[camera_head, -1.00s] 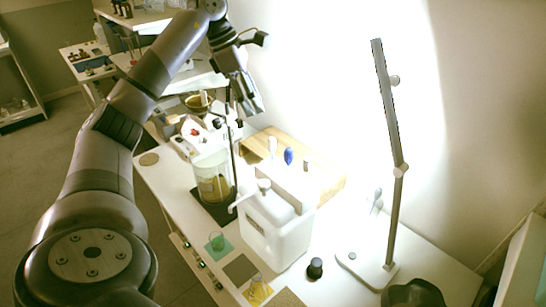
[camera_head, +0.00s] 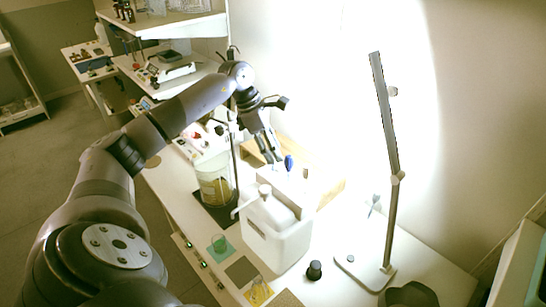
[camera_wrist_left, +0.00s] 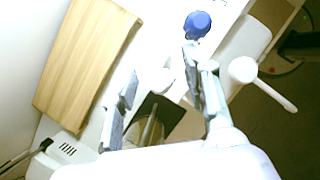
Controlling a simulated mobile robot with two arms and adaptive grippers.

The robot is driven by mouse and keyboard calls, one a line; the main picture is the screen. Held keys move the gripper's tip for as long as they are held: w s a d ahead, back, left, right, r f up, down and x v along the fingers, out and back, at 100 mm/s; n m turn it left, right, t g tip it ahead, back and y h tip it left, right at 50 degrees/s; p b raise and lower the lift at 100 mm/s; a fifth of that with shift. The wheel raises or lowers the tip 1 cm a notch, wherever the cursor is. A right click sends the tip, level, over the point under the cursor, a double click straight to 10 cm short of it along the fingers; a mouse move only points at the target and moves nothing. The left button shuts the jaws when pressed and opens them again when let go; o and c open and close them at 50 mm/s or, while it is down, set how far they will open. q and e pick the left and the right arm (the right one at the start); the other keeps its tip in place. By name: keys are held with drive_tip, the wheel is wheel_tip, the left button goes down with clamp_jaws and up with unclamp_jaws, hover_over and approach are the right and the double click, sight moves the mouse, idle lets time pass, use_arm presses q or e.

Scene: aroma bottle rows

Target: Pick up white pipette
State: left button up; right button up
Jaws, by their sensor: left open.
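A white pipette bulb (camera_wrist_left: 160,78) shows between the fingers of my left gripper (camera_wrist_left: 165,92) in the left wrist view; I cannot tell whether they touch it. In the head view my left gripper (camera_head: 269,158) points down over the holder behind the white jug, and it hides the white pipette there. The gripper is open. A blue pipette (camera_head: 289,162) stands just to its right; its blue bulb (camera_wrist_left: 197,25) shows near the top in the left wrist view. My right gripper is not in view.
A white jug with a spout (camera_head: 275,238) stands in front of the pipettes. A glass beaker (camera_head: 214,188) with yellow content and a thin stand are to the left. A wooden board (camera_wrist_left: 85,62) lies behind. A lamp stand (camera_head: 388,150) rises at the right.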

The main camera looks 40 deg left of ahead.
use_arm(q)
drive_tip(key=shift+w+f, duration=0.1)
drive_tip(key=shift+f, duration=0.05)
drive_tip(key=shift+c, duration=0.3)
drive_tip(key=c, duration=0.7)
drive_tip(key=shift+r, duration=0.2)
drive_tip(key=shift+r, duration=0.3)
wheel_tip(320, 180, up, 7)
drive_tip(key=shift+r+b, duration=0.2)
drive_tip(key=shift+b, duration=0.8)
drive_tip(key=shift+r, duration=0.9)
drive_tip(key=shift+f, duration=0.1)
